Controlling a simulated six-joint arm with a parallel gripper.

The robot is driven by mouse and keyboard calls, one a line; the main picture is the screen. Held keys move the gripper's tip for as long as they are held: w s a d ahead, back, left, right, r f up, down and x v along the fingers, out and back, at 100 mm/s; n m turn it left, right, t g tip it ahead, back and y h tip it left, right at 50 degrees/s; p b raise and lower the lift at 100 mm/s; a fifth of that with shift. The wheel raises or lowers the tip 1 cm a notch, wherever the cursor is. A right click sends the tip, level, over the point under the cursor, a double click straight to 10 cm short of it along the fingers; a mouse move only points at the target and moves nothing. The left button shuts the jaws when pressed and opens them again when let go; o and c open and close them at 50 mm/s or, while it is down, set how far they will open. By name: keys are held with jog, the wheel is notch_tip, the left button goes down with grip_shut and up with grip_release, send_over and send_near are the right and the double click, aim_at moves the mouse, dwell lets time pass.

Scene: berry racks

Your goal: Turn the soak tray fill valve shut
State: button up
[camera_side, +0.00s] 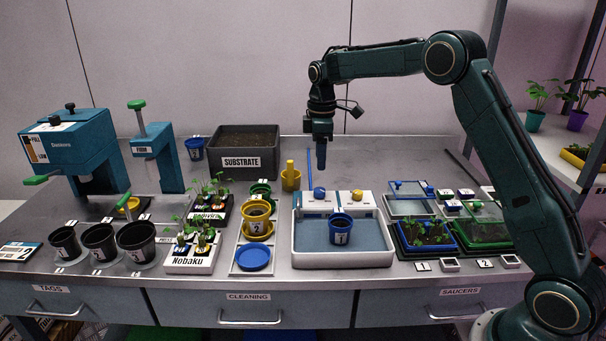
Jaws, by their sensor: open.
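The white soak tray (345,261) stands at the middle front of the bench with bluish water in it. A blue pot (341,229) marked 1 stands in the water. The tray's back panel carries a blue knob (319,192) on the left and a yellow knob (356,195) on the right. Their labels are too small to read, so I cannot tell from lettering which is the fill valve, or how far each is turned. My gripper (321,168) points down above and behind the blue knob, apart from it; its jaws are open and nothing shows in them.
A saucer rack with a yellow pot (257,218) is left of the tray. Seedling trays (428,233) crowd the right side. A substrate bin (243,145) stands behind.

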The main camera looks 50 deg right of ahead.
aim_at(320, 189)
notch_tip(320, 189, down, 10)
jog(key=shift+r, duration=0.2)
dwell(0.4)
jog(key=c, duration=1)
